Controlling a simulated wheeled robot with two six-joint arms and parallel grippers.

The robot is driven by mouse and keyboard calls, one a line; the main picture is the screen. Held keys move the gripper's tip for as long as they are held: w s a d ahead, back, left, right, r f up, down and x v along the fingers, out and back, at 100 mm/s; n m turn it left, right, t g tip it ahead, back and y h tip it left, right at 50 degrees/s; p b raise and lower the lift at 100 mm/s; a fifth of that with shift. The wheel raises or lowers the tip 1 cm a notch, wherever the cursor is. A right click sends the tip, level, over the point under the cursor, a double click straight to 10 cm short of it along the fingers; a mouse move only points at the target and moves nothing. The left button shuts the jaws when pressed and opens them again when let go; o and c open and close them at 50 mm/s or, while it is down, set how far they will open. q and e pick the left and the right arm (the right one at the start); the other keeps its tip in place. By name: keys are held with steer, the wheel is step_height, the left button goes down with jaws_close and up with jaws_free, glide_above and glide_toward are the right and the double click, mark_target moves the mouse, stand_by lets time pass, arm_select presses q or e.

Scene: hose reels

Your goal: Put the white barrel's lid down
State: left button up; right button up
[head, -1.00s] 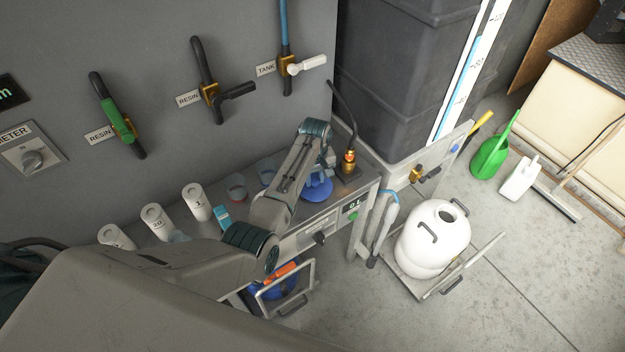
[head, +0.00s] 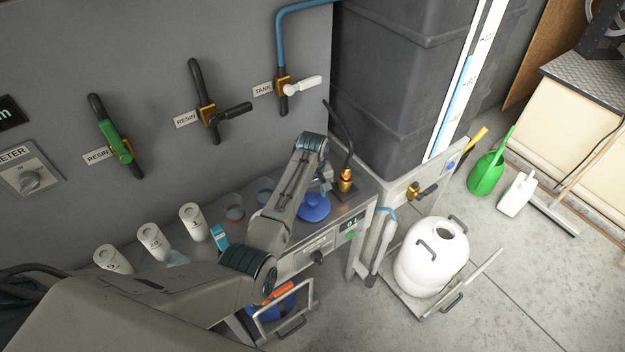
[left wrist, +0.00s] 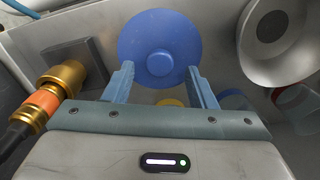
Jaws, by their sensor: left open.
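The white barrel (head: 428,262) stands on a low wheeled cart on the floor, with its round top opening uncovered. A blue round lid with a central knob (head: 314,207) lies on the metal bench. It also shows in the left wrist view (left wrist: 160,48), just beyond and partly between my fingertips. My left gripper (head: 322,180) is above the bench by the lid, mostly hidden behind my own arm in the head view. In the left wrist view the left gripper (left wrist: 160,84) is open, its two blue-grey fingers apart with nothing between them gripped. My right gripper is not in view.
A brass hose fitting (head: 346,180) stands on the bench right beside the lid. Several white canisters (head: 193,222) and small cups stand to the left. A tall dark tank (head: 395,80) rises behind. A green watering can (head: 486,174) and white jug are on the floor at right.

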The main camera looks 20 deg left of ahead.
mark_target(313, 199)
arm_select(q)
step_height(313, 199, up, 10)
steer(key=b, duration=0.1)
steer(key=shift+b, duration=0.4)
